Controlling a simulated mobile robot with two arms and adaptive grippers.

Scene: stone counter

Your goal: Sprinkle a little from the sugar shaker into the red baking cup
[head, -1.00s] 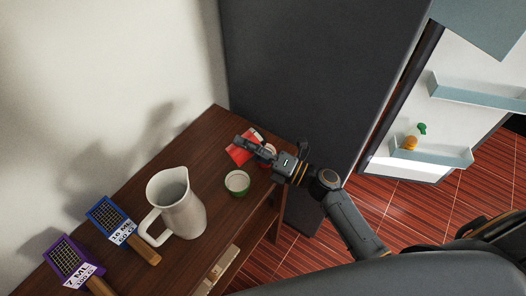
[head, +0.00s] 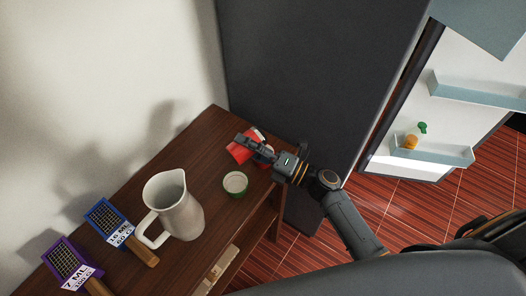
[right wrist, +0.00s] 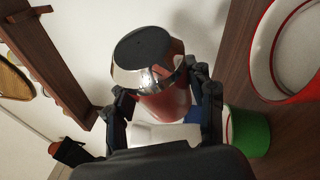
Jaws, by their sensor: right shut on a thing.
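My right gripper (head: 248,143) is shut on the sugar shaker (head: 239,153), above the far end of the counter. In the right wrist view the shaker (right wrist: 145,60) has a dark, silver-edged lid and a reddish body, held between both fingers (right wrist: 160,103). The shaker is tilted well over, its lid toward the far side. The red baking cup (right wrist: 298,52), white inside with a red rim, shows large at the upper right of the wrist view, apart from the lid. In the head view my gripper largely hides it. No falling sugar is visible. My left gripper is out of view.
A green cup (head: 235,183) stands just in front of my right gripper. A white pitcher (head: 174,207) stands left of it. Blue (head: 108,216) and purple (head: 69,263) labelled scoops lie farther left. A dark cabinet side (head: 300,80) rises close behind my gripper.

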